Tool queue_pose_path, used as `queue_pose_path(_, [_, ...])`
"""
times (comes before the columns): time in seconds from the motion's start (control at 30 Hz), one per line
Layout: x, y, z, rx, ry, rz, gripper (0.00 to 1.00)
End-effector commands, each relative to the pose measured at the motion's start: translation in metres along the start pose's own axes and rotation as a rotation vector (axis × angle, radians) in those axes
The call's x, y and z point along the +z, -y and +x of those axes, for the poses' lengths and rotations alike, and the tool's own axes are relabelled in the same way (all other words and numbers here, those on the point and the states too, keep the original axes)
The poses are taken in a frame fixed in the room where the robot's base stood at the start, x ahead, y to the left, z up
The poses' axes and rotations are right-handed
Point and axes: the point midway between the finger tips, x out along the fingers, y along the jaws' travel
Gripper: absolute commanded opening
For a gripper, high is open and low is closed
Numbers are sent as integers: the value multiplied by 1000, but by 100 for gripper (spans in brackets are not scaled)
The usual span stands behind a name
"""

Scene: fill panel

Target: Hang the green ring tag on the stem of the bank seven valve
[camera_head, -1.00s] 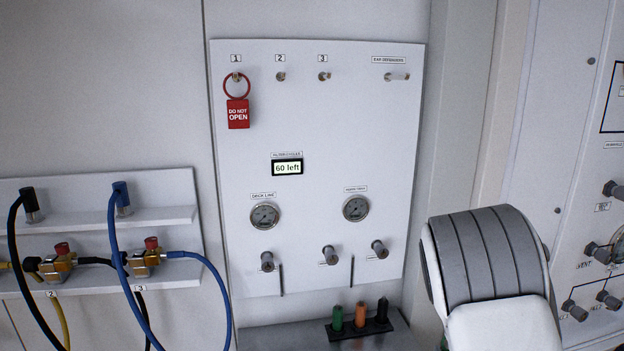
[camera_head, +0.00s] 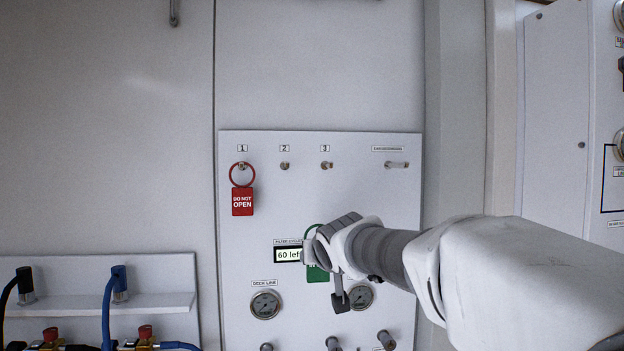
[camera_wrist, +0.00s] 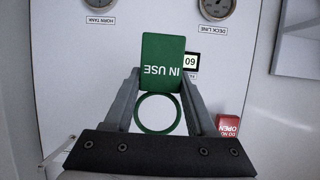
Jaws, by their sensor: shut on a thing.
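The green ring tag (camera_wrist: 163,50) reads "IN USE" and shows upside down in the wrist view, its ring nearer my wrist. My gripper (camera_wrist: 161,80) is shut on it. In the head view my gripper (camera_head: 316,247) holds the green tag (camera_head: 318,273) in front of the fill panel (camera_head: 280,220), by the "60 left" display, and partly covers the tag. Pegs labelled 1 (camera_head: 242,167), 2 (camera_head: 285,166) and 3 (camera_head: 326,166) stick out along the panel top. I see no label seven, so I cannot tell which stem is bank seven.
A red "DO NOT OPEN" tag (camera_head: 242,201) hangs on peg 1. Pegs 2 and 3 are bare. A gauge (camera_head: 265,304) and knobs are lower on the panel. Blue and black hoses stand at the lower left. Another panel (camera_head: 612,180) is cut off at the right edge.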

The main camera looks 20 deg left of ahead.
Motion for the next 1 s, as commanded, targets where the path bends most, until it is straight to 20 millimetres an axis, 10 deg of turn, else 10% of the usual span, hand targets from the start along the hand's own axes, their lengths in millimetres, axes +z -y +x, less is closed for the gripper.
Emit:
queue_pose_path(0.2, [-75,36,-76,-29,-7,-8,4])
queue_pose_path(0.4, [-105,47,-121,-34,-1,-14,4])
queue_pose_path(1.0, [-112,51,-132,-34,5,-15,4])
